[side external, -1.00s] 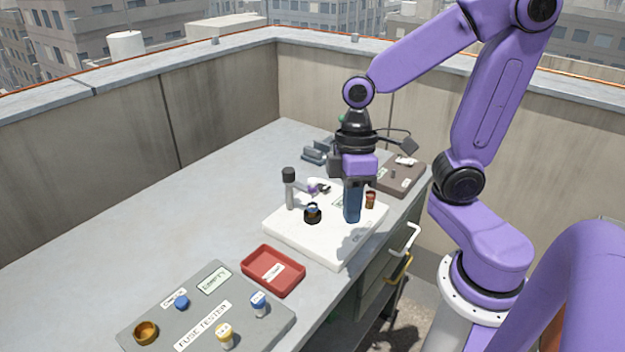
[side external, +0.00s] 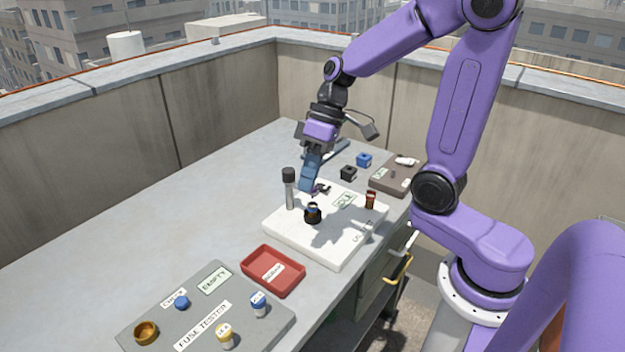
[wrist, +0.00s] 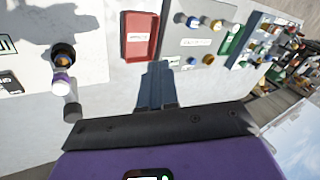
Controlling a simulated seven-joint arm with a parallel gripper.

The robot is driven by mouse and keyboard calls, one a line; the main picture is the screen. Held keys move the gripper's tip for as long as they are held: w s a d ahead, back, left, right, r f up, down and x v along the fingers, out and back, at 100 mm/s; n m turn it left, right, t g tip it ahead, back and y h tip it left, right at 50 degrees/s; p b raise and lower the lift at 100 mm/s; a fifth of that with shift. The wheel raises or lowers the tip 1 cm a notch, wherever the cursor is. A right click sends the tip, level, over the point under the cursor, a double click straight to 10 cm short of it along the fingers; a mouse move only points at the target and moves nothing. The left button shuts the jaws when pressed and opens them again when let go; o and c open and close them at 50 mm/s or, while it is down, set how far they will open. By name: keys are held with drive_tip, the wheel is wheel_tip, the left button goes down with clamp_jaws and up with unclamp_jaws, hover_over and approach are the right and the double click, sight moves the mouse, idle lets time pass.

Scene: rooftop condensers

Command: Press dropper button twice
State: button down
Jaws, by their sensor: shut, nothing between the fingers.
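The dropper stands on the white board (side external: 340,250). It has a grey post with a black cap (side external: 289,183) and a small white and purple head (side external: 320,189) above a black cup (side external: 313,213). In the wrist view the purple and white head (wrist: 62,85) and cup (wrist: 63,55) are left of my fingers. My gripper (side external: 307,188) is shut and empty, its blue fingers tilted down, close to the post and head in the side view. In the wrist view its fingertips (wrist: 155,70) are apart from the dropper. Which part is the button, I cannot tell.
A small brown bottle (side external: 370,199) stands on the board's right. Blue (side external: 364,160) and black (side external: 348,173) blocks and a brown box (side external: 393,180) lie behind. A red tray (side external: 260,283) and a grey fuse tester (side external: 235,298) are in front. The table's left side is clear.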

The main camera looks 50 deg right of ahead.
drive_tip(key=w+d+r+m+t, duration=0.1)
drive_tip(key=w+d+m+t, duration=0.2)
drive_tip(key=d, duration=0.2)
drive_tip(key=w+d+r+m+t, duration=0.2)
drive_tip(key=w+d+m+t, duration=0.1)
drive_tip(key=d, duration=0.3)
drive_tip(key=shift+w+d+r+t, duration=0.2)
drive_tip(key=shift+d+r+t, duration=0.05)
drive_tip(key=shift+t, duration=0.35)
drive_tip(key=shift+f, duration=4.4)
drive_tip(key=shift+f, duration=0.1)
drive_tip(key=shift+f, duration=0.35)
